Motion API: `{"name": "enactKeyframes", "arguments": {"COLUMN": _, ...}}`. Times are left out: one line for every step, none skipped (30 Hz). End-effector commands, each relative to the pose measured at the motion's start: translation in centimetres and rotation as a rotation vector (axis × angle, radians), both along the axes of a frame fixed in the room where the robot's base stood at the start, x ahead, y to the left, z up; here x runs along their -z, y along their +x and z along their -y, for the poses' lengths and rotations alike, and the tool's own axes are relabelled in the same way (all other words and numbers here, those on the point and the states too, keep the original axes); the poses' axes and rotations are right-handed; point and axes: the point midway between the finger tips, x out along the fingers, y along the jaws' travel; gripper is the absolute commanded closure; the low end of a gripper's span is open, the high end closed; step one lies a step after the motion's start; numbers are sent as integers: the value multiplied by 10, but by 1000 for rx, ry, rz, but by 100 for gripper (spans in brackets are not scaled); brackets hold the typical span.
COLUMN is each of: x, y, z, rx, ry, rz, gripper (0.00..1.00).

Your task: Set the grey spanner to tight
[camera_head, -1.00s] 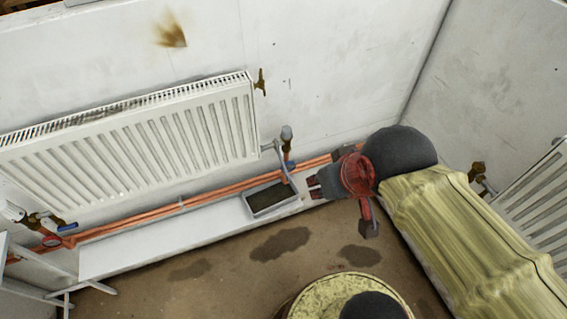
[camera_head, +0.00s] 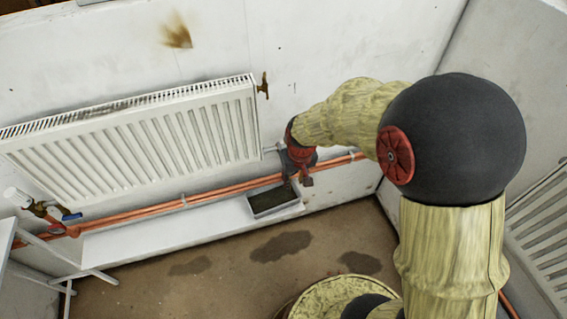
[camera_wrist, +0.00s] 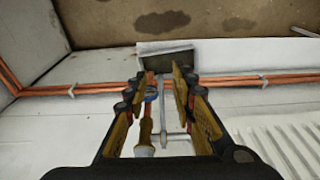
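My gripper (camera_wrist: 163,84) is open in the wrist view, with a finger on each side of the grey spanner (camera_wrist: 162,112). The spanner is a thin grey bar that runs between the fingers, by the brass valve (camera_wrist: 146,128). I see no finger clearly touching it.
A grey tray (camera_head: 277,212) with dark contents is below my gripper, on a white ledge (camera_head: 165,236). Copper pipes (camera_head: 222,193) run along the wall behind. A second radiator (camera_head: 545,225) is at the right. The floor (camera_head: 225,275) has dark stains.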

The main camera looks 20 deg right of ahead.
Motion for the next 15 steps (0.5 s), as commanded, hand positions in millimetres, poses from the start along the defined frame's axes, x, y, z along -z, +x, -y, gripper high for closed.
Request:
{"name": "enactKeyframes", "arguments": {"x": 13, "y": 19, "z": 0, "rx": 0, "ry": 0, "rz": 27, "gripper": 74}}
{"name": "enactKeyframes", "arguments": {"x": 15, "y": 30, "z": 0, "rx": 0, "ry": 0, "rz": 53, "gripper": 74}}
{"name": "enactKeyframes", "arguments": {"x": 15, "y": 47, "z": 0, "rx": 0, "ry": 0, "rz": 93, "gripper": 74}}
{"name": "enactKeyframes", "arguments": {"x": 9, "y": 59, "z": 0, "rx": 0, "ry": 0, "rz": 128, "gripper": 74}}
{"name": "enactKeyframes", "arguments": {"x": 4, "y": 68, "z": 0, "rx": 0, "ry": 0, "rz": 156, "gripper": 74}}
{"name": "enactKeyframes", "arguments": {"x": -1, "y": 78, "z": 0, "rx": 0, "ry": 0, "rz": 185, "gripper": 74}}
{"name": "enactKeyframes", "arguments": {"x": -3, "y": 82, "z": 0, "rx": 0, "ry": 0, "rz": 199, "gripper": 74}}
{"name": "enactKeyframes", "arguments": {"x": -4, "y": 84, "z": 0, "rx": 0, "ry": 0, "rz": 209, "gripper": 74}}
{"name": "enactKeyframes", "arguments": {"x": -3, "y": 86, "z": 0, "rx": 0, "ry": 0, "rz": 217, "gripper": 74}}
{"name": "enactKeyframes", "arguments": {"x": -2, "y": 88, "z": 0, "rx": 0, "ry": 0, "rz": 221, "gripper": 74}}
{"name": "enactKeyframes", "arguments": {"x": 0, "y": 89, "z": 0, "rx": 0, "ry": 0, "rz": 223, "gripper": 74}}
{"name": "enactKeyframes", "arguments": {"x": 4, "y": 90, "z": 0, "rx": 0, "ry": 0, "rz": 224, "gripper": 74}}
{"name": "enactKeyframes", "arguments": {"x": 8, "y": 92, "z": 0, "rx": 0, "ry": 0, "rz": 223, "gripper": 74}}
{"name": "enactKeyframes", "arguments": {"x": 12, "y": 93, "z": 0, "rx": 0, "ry": 0, "rz": 223, "gripper": 74}}
{"name": "enactKeyframes", "arguments": {"x": 18, "y": 95, "z": 0, "rx": 0, "ry": 0, "rz": 223, "gripper": 74}}
